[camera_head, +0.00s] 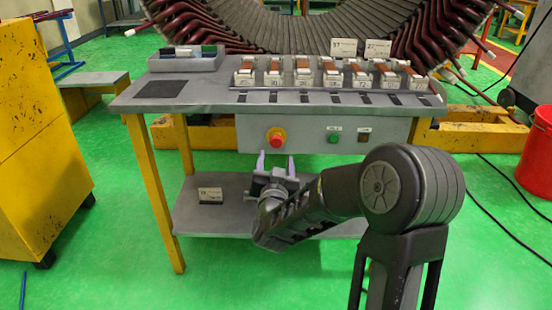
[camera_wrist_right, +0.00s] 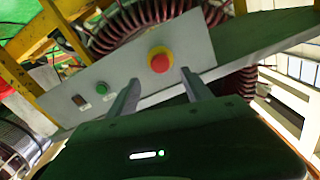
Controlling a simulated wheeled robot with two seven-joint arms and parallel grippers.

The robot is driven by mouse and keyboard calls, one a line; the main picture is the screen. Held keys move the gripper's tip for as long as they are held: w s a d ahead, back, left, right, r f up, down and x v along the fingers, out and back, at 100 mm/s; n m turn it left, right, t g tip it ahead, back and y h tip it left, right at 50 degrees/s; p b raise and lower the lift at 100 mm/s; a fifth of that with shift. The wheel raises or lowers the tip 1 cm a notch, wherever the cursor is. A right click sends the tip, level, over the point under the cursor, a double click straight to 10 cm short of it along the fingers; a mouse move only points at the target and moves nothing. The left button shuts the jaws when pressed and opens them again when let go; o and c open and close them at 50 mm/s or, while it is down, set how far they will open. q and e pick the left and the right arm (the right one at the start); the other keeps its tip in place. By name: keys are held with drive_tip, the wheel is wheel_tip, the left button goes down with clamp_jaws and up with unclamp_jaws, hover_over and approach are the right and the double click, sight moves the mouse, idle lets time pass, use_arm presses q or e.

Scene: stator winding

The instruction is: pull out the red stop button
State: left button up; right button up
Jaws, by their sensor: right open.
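The red stop button (camera_head: 276,137) sits on a yellow ring on the grey front panel (camera_head: 305,128) under the table top. In the right wrist view the button (camera_wrist_right: 159,61) shows ahead of the fingers, a little above the gap between them. My right gripper (camera_head: 276,162) is open and empty, just below the button in the head view, with its fingers pointing up toward the panel. In the wrist view the two fingers (camera_wrist_right: 158,88) stand apart, with nothing between them. Any gap in depth to the button is hard to judge. My left gripper is not in view.
A green button (camera_head: 334,137) and a dark switch (camera_head: 364,136) are on the same panel to the right. The table top (camera_head: 200,95) holds several labelled blocks. A lower shelf (camera_head: 190,222) carries a small sign (camera_head: 210,195). A yellow cabinet (camera_head: 40,130) stands left; a red bucket (camera_head: 537,155) right.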

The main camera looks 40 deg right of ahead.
sight(276, 144)
drive_tip(key=shift+b+x, duration=0.35)
drive_tip(key=shift+x, duration=3.6)
drive_tip(key=shift+c, duration=0.2)
clamp_jaws()
